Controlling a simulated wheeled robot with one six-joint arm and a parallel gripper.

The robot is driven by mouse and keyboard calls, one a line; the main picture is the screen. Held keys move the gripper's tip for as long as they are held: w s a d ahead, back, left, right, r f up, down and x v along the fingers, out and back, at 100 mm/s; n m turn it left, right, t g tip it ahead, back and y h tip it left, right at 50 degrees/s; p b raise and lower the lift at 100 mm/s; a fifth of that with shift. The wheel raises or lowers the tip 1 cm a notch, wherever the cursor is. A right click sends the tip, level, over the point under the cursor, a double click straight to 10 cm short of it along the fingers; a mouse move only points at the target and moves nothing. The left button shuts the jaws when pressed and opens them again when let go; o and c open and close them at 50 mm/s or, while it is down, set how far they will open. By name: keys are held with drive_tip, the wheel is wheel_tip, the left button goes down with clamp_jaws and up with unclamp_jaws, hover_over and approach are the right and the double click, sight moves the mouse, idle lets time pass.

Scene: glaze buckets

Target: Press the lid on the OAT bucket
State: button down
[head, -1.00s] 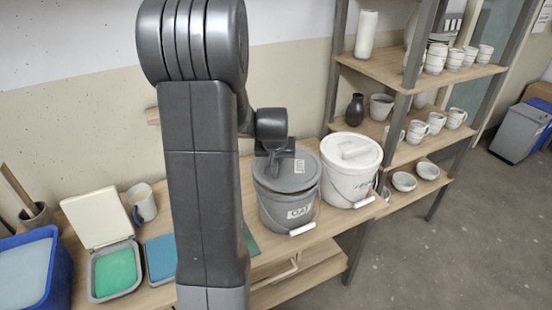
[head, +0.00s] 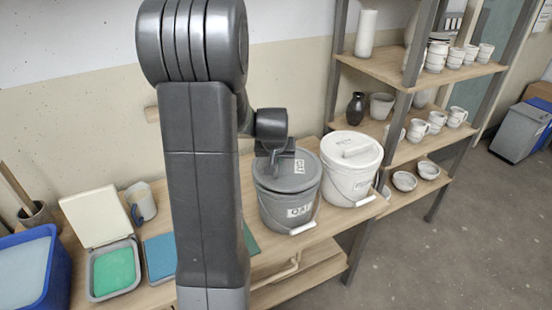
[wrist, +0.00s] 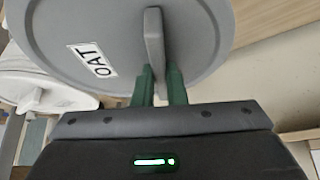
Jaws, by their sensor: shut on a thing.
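The grey OAT bucket (head: 276,209) stands on the wooden bench with a white label on its front and its wire handle hanging down. The grey lid (head: 312,180), also labelled OAT, lies over the bucket's mouth; I cannot tell whether it is fully seated. My gripper (head: 273,160) is above the lid, partly hidden by my arm. In the wrist view, the green fingers (wrist: 161,85) are shut on the lid's upright grip (wrist: 154,38), with the round lid (wrist: 200,40) filling the top. The lid hides the bucket there.
A white lidded bucket (head: 348,182) stands close on the right of the OAT bucket. A shelf rack (head: 378,68) with pottery is behind it. An open box with a green pad (head: 114,268), a mug (head: 143,203) and a blue tub (head: 50,290) are at left.

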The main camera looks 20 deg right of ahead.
drive_tip(key=shift+f+b, duration=0.45)
drive_tip(key=shift+b, duration=0.15)
idle(1.0)
idle(0.3)
drive_tip(key=c, duration=0.9)
unclamp_jaws()
drive_tip(key=shift+r+p, duration=2.3)
drive_tip(key=shift+r, duration=1.25)
clamp_jaws()
